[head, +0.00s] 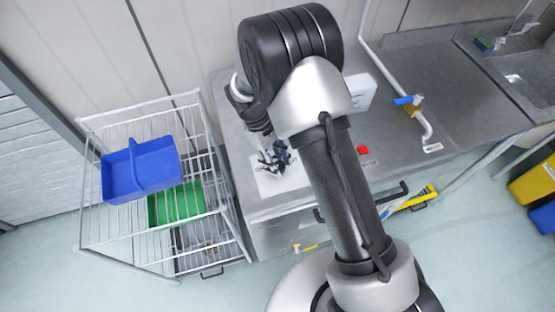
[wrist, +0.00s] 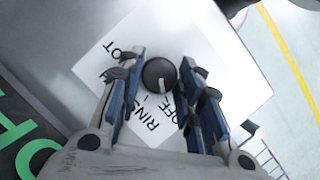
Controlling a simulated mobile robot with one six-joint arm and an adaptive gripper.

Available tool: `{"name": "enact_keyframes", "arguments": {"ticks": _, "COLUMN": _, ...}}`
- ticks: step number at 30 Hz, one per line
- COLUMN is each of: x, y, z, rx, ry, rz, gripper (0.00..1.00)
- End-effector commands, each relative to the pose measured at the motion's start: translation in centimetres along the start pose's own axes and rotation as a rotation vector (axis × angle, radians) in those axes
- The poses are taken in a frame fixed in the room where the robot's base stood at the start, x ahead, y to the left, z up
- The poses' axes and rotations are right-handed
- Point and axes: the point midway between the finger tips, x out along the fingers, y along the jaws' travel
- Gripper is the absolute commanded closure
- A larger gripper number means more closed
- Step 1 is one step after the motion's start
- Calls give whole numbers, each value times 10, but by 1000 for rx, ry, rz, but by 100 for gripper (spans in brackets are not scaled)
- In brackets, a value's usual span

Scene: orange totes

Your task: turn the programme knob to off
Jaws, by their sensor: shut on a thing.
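The programme knob (wrist: 159,75) is round and dark, with a pale pointer mark at its lower side in the wrist view. It sits on a white label plate (wrist: 205,50) with the words HOT, RINS… and OFF, partly covered by my fingers. In the head view my gripper (head: 273,158) is over the white plate (head: 268,185), and the knob itself is hidden.
A wire rack (head: 95,235) with a blue caddy (head: 150,175) and a green tray (head: 178,203) stands left of the steel counter (head: 280,208). A red button (head: 363,150) and a pipe with a blue-handled tap (head: 408,101) are to the right.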

Motion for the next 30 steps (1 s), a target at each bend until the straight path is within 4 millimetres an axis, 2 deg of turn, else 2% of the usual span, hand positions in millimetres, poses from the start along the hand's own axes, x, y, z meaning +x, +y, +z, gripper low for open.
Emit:
{"name": "enact_keyframes", "arguments": {"ticks": 10, "x": 0, "y": -1, "z": 0, "rx": -128, "ry": 0, "rz": 53, "gripper": 91}}
{"name": "enact_keyframes", "arguments": {"ticks": 26, "x": 0, "y": -1, "z": 0, "rx": -151, "ry": 0, "rz": 62, "gripper": 91}}
{"name": "enact_keyframes", "arguments": {"ticks": 27, "x": 0, "y": -1, "z": 0, "rx": -151, "ry": 0, "rz": 62, "gripper": 66}}
{"name": "enact_keyframes", "arguments": {"ticks": 30, "x": 0, "y": -1, "z": 0, "rx": -151, "ry": 0, "rz": 62, "gripper": 59}}
